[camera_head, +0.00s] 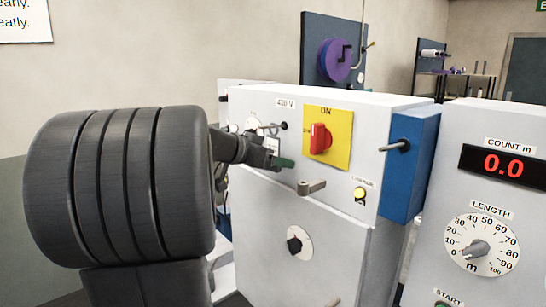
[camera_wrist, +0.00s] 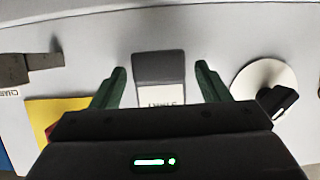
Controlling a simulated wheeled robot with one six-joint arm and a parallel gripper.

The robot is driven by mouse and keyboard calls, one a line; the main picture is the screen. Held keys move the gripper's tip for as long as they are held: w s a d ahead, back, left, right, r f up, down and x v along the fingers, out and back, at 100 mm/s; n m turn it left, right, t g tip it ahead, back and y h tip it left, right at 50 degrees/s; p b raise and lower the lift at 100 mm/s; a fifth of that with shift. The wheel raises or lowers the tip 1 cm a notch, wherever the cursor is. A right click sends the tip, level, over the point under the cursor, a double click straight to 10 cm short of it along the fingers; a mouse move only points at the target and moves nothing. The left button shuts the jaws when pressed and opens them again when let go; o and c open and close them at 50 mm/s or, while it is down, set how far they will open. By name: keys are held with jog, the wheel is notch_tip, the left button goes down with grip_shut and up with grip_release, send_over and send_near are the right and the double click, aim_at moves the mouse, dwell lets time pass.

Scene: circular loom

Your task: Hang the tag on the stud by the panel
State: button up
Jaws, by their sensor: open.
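A small tag-like piece (camera_head: 272,147), white with a dark part, shows on the white cabinet face left of the yellow plate. In the wrist view, a white and dark grey piece (camera_wrist: 160,72) with small upside-down lettering sits between my fingers, apart from both. I cannot tell whether it hangs or is fixed there. My gripper (camera_head: 277,161) is open, with green fingers, close to the cabinet; the wrist view shows both fingertips (camera_wrist: 158,68). A grey stud with a dark end (camera_head: 284,126) projects above the tag-like piece. Another stud (camera_head: 395,146) projects from the blue box.
The yellow plate (camera_head: 341,148) carries a red rotary switch (camera_head: 319,139). A grey lever (camera_head: 311,187) sticks out below it. The blue box (camera_head: 424,165) is at the cabinet's right edge. A white disc with a black knob (camera_wrist: 270,82) lies right of my fingers in the wrist view.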

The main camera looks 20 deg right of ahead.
jog(key=c, duration=1.2)
jog(key=shift+o, duration=0.2)
jog(key=shift+a, duration=0.25)
jog(key=shift+s+a+r+b, duration=0.25)
jog(key=shift+a+b, duration=0.1)
jog(key=shift+b, duration=0.15)
jog(key=shift+s+a+r+b, duration=0.1)
jog(key=shift+s+a+b, duration=0.2)
jog(key=shift+a, duration=0.5)
jog(key=shift+s+a+r+b, duration=0.1)
jog(key=shift+s+a+b, duration=0.25)
jog(key=shift+a, duration=0.4)
jog(key=shift+s+a+r+b, duration=0.15)
jog(key=shift+a+b, duration=0.25)
jog(key=shift+a, duration=0.4)
jog(key=shift+f, duration=0.1)
